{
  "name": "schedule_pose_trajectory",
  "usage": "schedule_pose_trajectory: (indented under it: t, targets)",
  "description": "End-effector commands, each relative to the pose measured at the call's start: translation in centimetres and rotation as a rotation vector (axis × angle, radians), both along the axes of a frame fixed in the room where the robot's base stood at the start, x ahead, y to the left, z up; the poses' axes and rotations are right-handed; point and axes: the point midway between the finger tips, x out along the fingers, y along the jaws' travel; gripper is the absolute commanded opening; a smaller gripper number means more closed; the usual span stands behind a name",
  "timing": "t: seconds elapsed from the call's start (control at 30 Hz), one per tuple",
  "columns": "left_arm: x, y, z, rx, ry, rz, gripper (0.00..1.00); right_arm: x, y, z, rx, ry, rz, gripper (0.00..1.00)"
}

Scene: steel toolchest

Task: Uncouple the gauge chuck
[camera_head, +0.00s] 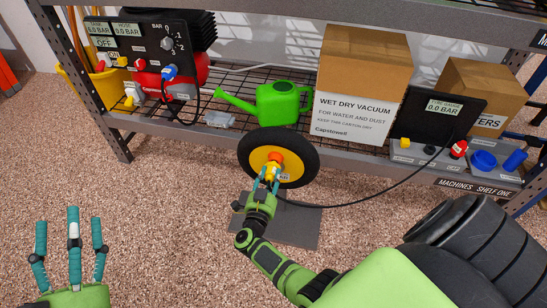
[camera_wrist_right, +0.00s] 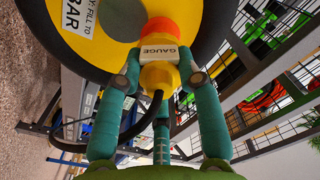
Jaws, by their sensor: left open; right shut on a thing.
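The gauge chuck (camera_head: 271,172), yellow with a white GAUGE label, is at the hub of the black-tyred wheel (camera_head: 249,158). In the right wrist view the chuck (camera_wrist_right: 160,77) sits directly against an orange-red part (camera_wrist_right: 161,30) on the yellow hub; I see no gap. My right gripper (camera_head: 266,183) is shut on the chuck, its teal fingers (camera_wrist_right: 157,85) around the yellow body. A black hose (camera_head: 366,196) runs from the chuck towards the gauge box (camera_head: 448,108), which reads 0.0 BAR. My left gripper (camera_head: 71,226) is open and empty at the lower left.
The wheel stands by a dark plate (camera_head: 300,226) on the speckled floor. Behind are a shelf edge (camera_head: 460,188), a black-and-red compressor (camera_head: 150,50), a green watering can (camera_head: 277,103) and a vacuum carton (camera_head: 358,85). The floor around my left gripper is clear.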

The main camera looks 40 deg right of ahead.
Motion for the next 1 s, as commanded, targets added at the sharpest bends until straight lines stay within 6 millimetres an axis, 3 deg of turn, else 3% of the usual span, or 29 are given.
schedule_pose_trajectory:
  t: [1.0]
  targets:
    - [0.0, 0.0, -0.5, 0.000, 0.000, 0.000, 0.65, 1.3, -1.5, 0.0, -0.001, -0.001, 0.000, 0.00]
